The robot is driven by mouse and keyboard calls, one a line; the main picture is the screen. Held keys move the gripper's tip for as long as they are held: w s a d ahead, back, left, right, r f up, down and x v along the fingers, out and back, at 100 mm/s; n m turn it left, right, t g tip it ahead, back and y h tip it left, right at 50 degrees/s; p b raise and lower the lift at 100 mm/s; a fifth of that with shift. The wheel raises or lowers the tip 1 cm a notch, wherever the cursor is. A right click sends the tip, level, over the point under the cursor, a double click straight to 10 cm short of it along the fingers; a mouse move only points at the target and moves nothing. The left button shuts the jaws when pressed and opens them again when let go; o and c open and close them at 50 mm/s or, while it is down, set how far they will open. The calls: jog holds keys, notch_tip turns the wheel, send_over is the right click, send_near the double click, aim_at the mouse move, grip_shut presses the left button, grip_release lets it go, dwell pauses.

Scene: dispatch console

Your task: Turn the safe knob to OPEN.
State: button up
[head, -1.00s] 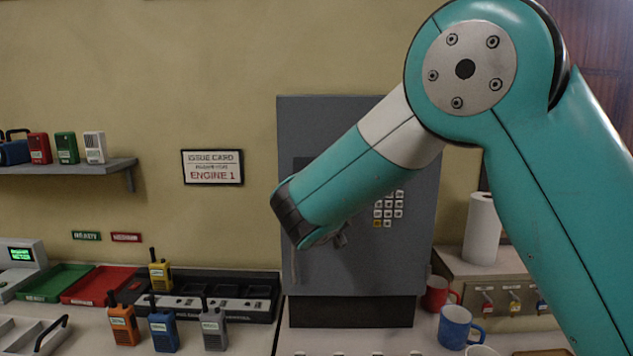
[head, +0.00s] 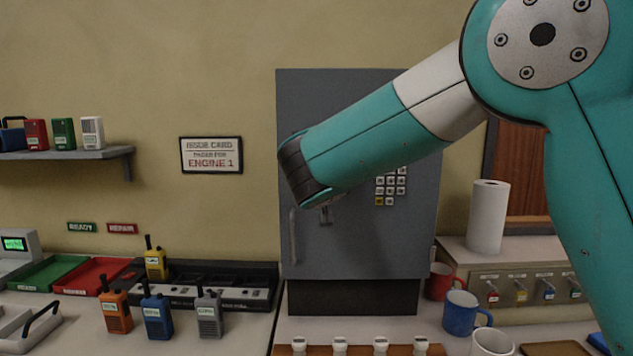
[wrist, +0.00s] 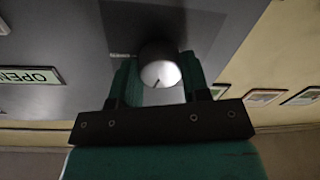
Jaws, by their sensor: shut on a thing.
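The safe (head: 400,240) is a tall grey box with a keypad (head: 391,186) and a vertical handle (head: 293,236) on its front. In the wrist view the safe knob (wrist: 160,74) is dark and round, with a pale end face carrying a short dark line. My gripper (wrist: 160,82) is shut on the knob, with one green finger on each side. A label reading OPEN (wrist: 30,75), upside down in the wrist view, lies to the left of the knob. In the head view my arm hides the knob and most of my gripper.
Several radios, such as the blue one (head: 157,318), stand on the counter left of the safe. A red mug (head: 440,284), a blue mug (head: 461,314) and a paper roll (head: 488,218) stand to the right. A shelf (head: 65,153) is at the upper left.

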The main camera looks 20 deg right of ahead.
jog(key=shift+f+m+h+b, duration=0.1)
jog(key=shift+m+h+b, duration=0.25)
jog(key=shift+m+b, duration=4.25)
jog(key=shift+f+m+h+b, duration=0.1)
jog(key=shift+m+h+b, duration=0.25)
jog(key=shift+m+b, duration=4.25)
jog(key=n+b, duration=0.2)
jog(key=b, duration=0.1)
jog(key=shift+r+n, duration=0.1)
jog(key=shift+n, duration=0.2)
jog(key=o, duration=0.9)
jog(key=shift+a, duration=0.1)
jog(key=b+v, duration=0.4)
jog(key=v, duration=1.3)
jog(key=shift+s+f, duration=0.2)
